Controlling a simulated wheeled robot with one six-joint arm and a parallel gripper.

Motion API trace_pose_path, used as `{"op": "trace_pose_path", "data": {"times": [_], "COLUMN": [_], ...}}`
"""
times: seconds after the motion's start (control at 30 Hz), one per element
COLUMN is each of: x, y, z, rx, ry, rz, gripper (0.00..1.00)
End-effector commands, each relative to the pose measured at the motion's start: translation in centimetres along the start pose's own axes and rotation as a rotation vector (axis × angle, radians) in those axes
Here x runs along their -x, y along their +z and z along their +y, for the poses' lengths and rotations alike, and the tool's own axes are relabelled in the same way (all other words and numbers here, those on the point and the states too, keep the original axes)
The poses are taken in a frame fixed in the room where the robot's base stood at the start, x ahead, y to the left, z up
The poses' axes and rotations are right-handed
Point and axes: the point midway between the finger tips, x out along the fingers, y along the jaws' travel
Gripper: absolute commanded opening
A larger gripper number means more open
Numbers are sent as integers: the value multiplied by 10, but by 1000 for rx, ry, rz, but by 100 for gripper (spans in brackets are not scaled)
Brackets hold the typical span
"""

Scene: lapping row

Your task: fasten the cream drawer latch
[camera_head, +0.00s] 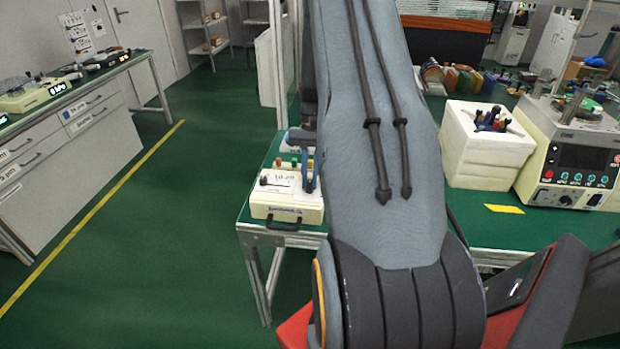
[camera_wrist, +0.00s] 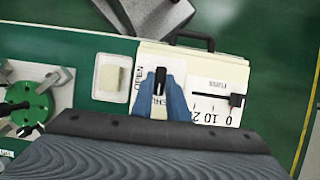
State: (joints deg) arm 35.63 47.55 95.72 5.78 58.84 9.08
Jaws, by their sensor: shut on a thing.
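The cream drawer unit (camera_head: 287,207) stands at the left end of the green bench, with a dark handle on its front. It also shows in the wrist view (camera_wrist: 205,62). The black drawer latch (camera_wrist: 160,80) is on its top, beside printed lettering that reads "OPEN"; other lettering is partly covered. My gripper (camera_wrist: 161,88), with blue fingers, points down onto the unit and is shut on the latch, one finger on each side. In the head view my gripper (camera_head: 309,178) is at the unit's right part, and the latch cannot be made out there.
A black slider knob (camera_wrist: 236,100) on a numbered scale sits right of the latch. A pale block in a tray (camera_wrist: 112,77) and a green round fixture (camera_wrist: 30,107) lie to the left. A white foam box (camera_head: 482,150) and a control machine (camera_head: 568,165) stand farther along the bench.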

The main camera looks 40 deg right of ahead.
Motion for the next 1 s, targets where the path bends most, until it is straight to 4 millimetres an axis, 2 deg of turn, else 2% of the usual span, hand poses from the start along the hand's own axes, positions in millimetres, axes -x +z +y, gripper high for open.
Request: {"op": "trace_pose_path", "data": {"times": [0.27,0.3,0.4,0.77,1.0], "x": [0,0,0,5,41], "y": [0,0,0,-1,-2], "z": [0,0,0,0,0], "rx": [2,2,2,0,0], "ry": [1,1,1,0,-1], "rz": [1,1,1,2,5], "gripper": [0,19,33,33,33]}}
